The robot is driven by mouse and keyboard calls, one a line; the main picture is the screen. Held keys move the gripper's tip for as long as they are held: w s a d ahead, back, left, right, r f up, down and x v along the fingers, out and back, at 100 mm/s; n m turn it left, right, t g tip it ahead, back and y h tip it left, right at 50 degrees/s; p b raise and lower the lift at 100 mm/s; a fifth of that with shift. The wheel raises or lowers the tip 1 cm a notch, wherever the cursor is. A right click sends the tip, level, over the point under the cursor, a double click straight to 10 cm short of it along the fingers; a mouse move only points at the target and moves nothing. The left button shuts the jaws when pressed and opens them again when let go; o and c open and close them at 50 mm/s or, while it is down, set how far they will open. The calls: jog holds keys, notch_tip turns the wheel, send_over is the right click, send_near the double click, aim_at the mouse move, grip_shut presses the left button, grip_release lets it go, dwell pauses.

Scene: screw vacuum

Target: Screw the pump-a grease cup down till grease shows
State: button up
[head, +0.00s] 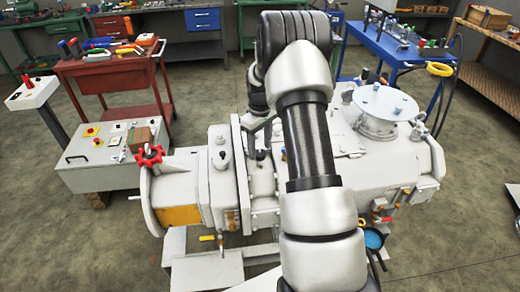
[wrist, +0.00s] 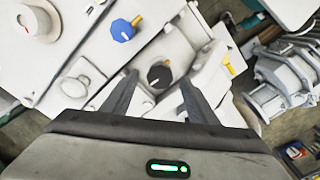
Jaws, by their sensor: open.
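The pump machine (head: 215,170) is a large pale grey body across the middle of the head view. In the wrist view, a black knob with an orange pointer (wrist: 160,75) sits between and beyond the fingertips of my gripper (wrist: 158,82). My gripper is open, with nothing held. A blue knob with an orange pointer (wrist: 123,30) is up and left of it. A pale round knob (wrist: 76,79) is left of the fingers. I cannot tell which fitting is the pump-a grease cup, and no grease is discernible. In the head view my arm hides much of the machine's middle.
A red handwheel (head: 150,155) is on the machine's left end, and a round flange plate (head: 384,102) is on its right top. A control box (head: 98,155) stands at the left. A red bench (head: 108,68) and a blue bench (head: 395,52) stand behind.

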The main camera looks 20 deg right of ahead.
jog(key=shift+f, duration=0.75)
jog(key=c, duration=1.1)
jog(key=shift+o, duration=0.2)
jog(key=shift+m, duration=0.3)
jog(key=m+b, duration=0.2)
jog(key=m, duration=0.3)
jog(key=shift+m, duration=0.3)
jog(key=m, duration=0.5)
jog(key=shift+b, duration=0.4)
jog(key=shift+r+m, duration=0.1)
jog(key=shift+m, duration=0.3)
